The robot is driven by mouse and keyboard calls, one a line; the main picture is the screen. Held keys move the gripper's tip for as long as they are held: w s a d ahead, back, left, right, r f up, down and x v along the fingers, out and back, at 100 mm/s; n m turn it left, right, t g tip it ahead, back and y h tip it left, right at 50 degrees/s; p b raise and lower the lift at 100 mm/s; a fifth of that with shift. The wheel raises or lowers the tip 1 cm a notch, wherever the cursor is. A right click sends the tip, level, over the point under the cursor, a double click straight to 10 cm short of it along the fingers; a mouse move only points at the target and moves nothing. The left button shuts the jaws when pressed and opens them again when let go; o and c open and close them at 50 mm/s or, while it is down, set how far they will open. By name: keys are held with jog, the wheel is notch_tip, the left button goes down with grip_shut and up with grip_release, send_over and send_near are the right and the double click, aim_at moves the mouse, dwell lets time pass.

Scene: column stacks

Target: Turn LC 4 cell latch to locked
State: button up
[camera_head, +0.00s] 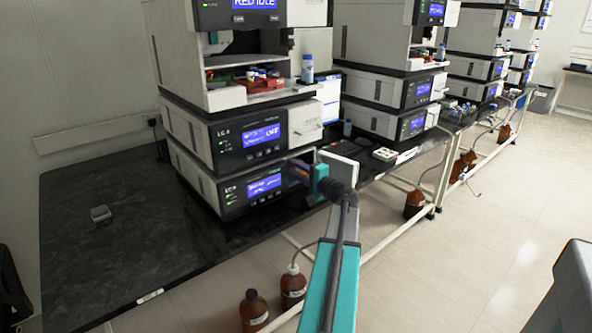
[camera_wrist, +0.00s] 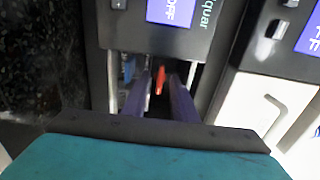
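My gripper (camera_head: 296,168) is at the right end of the front of the bottom module (camera_head: 215,193) in the nearest stack. In the wrist view, the two dark purple fingers (camera_wrist: 161,98) reach into an open bay in a module's front panel (camera_wrist: 150,38). A small red lever (camera_wrist: 159,80), likely the cell latch, shows between the fingers. Gaps appear on both sides of it, so the gripper looks open around it, not clamped. The lever's base is hidden. The module label is too small to read surely as LC 4.
Another module (camera_head: 230,135) sits directly above my gripper. In the wrist view, a white panel with a handle (camera_wrist: 273,112) is close on the right.

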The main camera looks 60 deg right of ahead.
grip_shut()
